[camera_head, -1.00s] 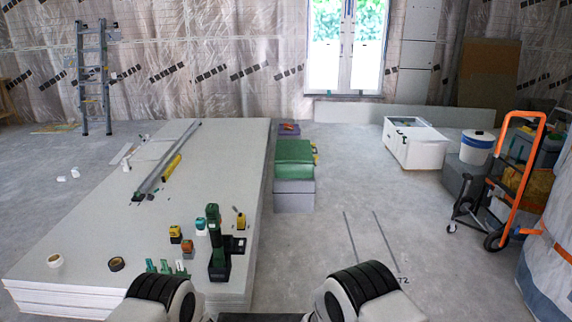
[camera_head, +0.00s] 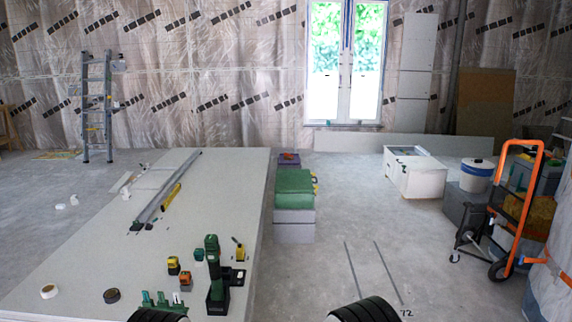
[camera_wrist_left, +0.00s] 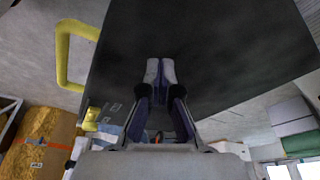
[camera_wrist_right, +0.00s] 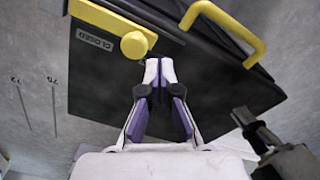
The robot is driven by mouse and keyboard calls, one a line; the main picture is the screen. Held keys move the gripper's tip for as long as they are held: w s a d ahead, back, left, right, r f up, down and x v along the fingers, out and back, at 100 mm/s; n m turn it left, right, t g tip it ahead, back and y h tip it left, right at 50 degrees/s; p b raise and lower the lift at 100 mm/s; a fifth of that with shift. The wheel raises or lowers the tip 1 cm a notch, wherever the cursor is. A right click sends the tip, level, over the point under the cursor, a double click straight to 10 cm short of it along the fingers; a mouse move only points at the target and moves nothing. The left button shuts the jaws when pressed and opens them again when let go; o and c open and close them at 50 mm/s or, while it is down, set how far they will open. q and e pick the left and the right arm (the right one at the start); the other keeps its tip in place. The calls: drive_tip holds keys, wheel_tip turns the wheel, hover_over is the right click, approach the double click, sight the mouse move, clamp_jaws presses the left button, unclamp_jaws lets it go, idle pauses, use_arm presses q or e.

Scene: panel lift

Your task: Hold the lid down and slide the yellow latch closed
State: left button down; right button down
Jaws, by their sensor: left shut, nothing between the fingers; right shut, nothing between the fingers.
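In the right wrist view the dark box (camera_wrist_right: 100,85) carries a yellow bar with a round yellow latch knob (camera_wrist_right: 134,45) beside a label reading CLOSED (camera_wrist_right: 95,40). A yellow handle (camera_wrist_right: 243,38) sits at the upper right. My right gripper (camera_wrist_right: 153,65) is shut and empty, its tips just below the knob; contact cannot be told. In the left wrist view my left gripper (camera_wrist_left: 160,68) is shut and empty in front of a broad dark face of the box (camera_wrist_left: 205,45). A yellow handle (camera_wrist_left: 62,55) stands out at its left. The head view shows neither gripper nor the box.
A pale panel stack (camera_head: 100,245) with tools lies at the left. Green and grey cases (camera_head: 294,190) stand mid-floor. A white cabinet (camera_head: 418,178) and an orange hand truck (camera_head: 535,190) are at the right. The floor between is open.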

use_arm(q)
drive_tip(key=shift+f, duration=0.15)
drive_tip(key=shift+a+x, duration=0.15)
drive_tip(key=shift+x, duration=0.55)
drive_tip(key=shift+a+x, duration=0.15)
drive_tip(key=shift+x, duration=0.5)
drive_tip(key=shift+s+f, duration=0.15)
drive_tip(key=shift+f, duration=0.35)
drive_tip(key=shift+f, duration=0.1)
use_arm(e)
drive_tip(key=shift+f, duration=2.45)
